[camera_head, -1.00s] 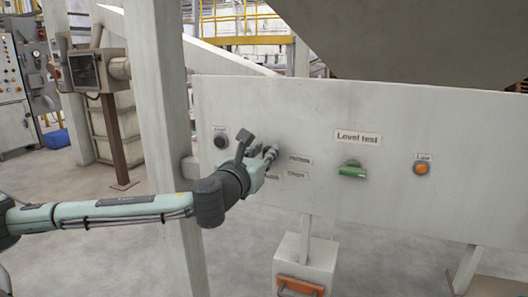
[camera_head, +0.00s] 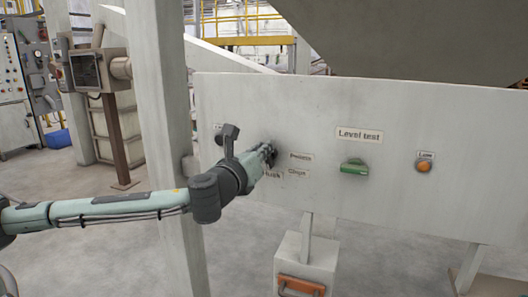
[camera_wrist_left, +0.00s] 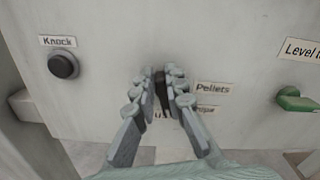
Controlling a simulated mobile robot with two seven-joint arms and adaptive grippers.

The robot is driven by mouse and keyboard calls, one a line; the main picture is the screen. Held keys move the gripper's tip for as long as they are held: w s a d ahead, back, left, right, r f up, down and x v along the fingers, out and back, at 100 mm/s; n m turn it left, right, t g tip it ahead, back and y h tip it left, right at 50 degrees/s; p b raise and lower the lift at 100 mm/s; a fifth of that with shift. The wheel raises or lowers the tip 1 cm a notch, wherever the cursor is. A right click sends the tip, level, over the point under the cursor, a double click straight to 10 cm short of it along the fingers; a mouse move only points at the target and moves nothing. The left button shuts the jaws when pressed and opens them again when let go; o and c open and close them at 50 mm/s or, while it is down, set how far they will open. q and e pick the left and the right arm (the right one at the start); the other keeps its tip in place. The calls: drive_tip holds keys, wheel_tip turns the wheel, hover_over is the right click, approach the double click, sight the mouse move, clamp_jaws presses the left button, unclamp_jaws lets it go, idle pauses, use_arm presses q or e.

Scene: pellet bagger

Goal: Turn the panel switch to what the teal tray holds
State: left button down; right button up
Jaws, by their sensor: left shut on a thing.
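The grey panel (camera_head: 230,105) stands in front of me. My left gripper (camera_head: 268,152) is at its left part, with its fingers closed around the dark knob of the panel switch (camera_wrist_left: 162,90), also seen from the left wrist. The fingers hide most of the knob, and I cannot tell which way it points. Right of the knob are a "Pellets" label (camera_head: 301,156) and a lower label (camera_head: 297,172) that is hard to read. Another label below is partly covered by the gripper. The teal tray is not in view. My right gripper is not in view.
A black "Knock" button (camera_wrist_left: 63,65) is left of the switch. A green handle (camera_head: 354,167) sits under the "Level test" label (camera_head: 360,134), with an orange button (camera_head: 424,166) further right. A grey post (camera_head: 165,120) stands left; a box with an orange handle (camera_head: 301,285) is below.

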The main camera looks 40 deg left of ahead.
use_arm(q)
drive_tip(key=shift+s+a+f+n+b, duration=0.1)
drive_tip(key=shift+a+f+n+b, duration=0.5)
drive_tip(key=shift+n, duration=1.8)
drive_tip(key=shift+s+f+n+b, duration=0.2)
drive_tip(key=shift+n+b, duration=0.75)
drive_tip(key=shift+n, duration=1.45)
drive_tip(key=shift+w+a+f+n+b, duration=0.1)
drive_tip(key=shift+a+f+n+b, duration=0.4)
drive_tip(key=shift+n, duration=1.9)
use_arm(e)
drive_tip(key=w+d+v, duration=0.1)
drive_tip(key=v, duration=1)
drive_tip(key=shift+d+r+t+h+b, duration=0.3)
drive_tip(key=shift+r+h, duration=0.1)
use_arm(q)
drive_tip(key=shift+d, duration=0.25)
drive_tip(key=c, duration=1.6)
unclamp_jaws()
drive_tip(key=shift+o, duration=0.2)
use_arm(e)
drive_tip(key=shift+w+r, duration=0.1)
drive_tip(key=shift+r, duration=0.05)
use_arm(q)
wheel_tip(320, 180, up, 10)
